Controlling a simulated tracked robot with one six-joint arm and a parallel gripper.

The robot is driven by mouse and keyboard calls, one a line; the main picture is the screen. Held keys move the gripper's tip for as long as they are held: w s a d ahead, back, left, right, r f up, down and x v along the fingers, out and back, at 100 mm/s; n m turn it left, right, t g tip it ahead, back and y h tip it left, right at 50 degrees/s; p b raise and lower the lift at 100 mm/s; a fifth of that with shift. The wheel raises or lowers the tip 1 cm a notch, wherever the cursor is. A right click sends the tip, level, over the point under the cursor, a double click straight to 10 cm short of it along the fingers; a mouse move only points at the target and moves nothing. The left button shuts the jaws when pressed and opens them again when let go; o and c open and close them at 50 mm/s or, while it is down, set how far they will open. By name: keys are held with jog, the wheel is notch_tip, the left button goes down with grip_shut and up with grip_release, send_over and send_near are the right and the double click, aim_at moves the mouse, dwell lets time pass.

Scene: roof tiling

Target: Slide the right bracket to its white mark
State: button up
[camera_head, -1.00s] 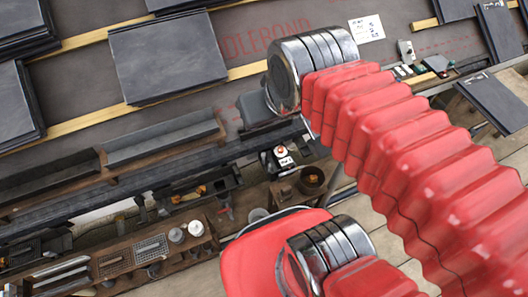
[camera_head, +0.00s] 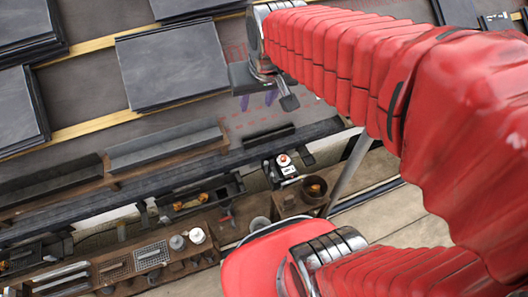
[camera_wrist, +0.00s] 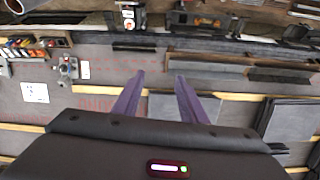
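My gripper (camera_wrist: 160,80) shows two purple fingers in the wrist view, apart with nothing between them. In the head view my gripper (camera_head: 257,100) hangs over the roof underlay, above the lower roof edge. A short dark strip (camera_head: 268,135) lies at that edge, below the fingers; it also shows in the wrist view (camera_wrist: 134,48). A small metal fitting (camera_wrist: 67,69) stands on the underlay left of the fingers in the wrist view, apart from them. I cannot tell which piece is the right bracket. I cannot make out its white mark.
Stacked slates (camera_head: 175,62) lie on wooden battens (camera_head: 85,130). A long grey gutter piece (camera_head: 165,145) lies along the edge. A wooden tool bench (camera_head: 110,262) is below it. A numbered white card (camera_wrist: 35,92) lies on the underlay. My red arm hides the upper right.

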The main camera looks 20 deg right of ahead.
jog(key=w+d+f+m+g, duration=0.1)
jog(key=w+d+f, duration=0.2)
jog(key=w+f, duration=0.65)
jog(key=m+g, duration=0.3)
send_over(267, 163)
notch_tip(267, 163, down, 38)
jog(key=shift+d+f+y, duration=0.25)
jog(key=shift+f+y, duration=0.05)
jog(key=shift+f, duration=0.15)
jog(key=shift+w+a+f, duration=0.1)
jog(key=shift+a+f, duration=0.05)
jog(key=shift+f, duration=3.3)
jog(key=shift+w+a+f, duration=0.1)
jog(key=shift+a+f, duration=0.05)
jog(key=shift+f, duration=3.3)
jog(key=shift+c, duration=0.4)
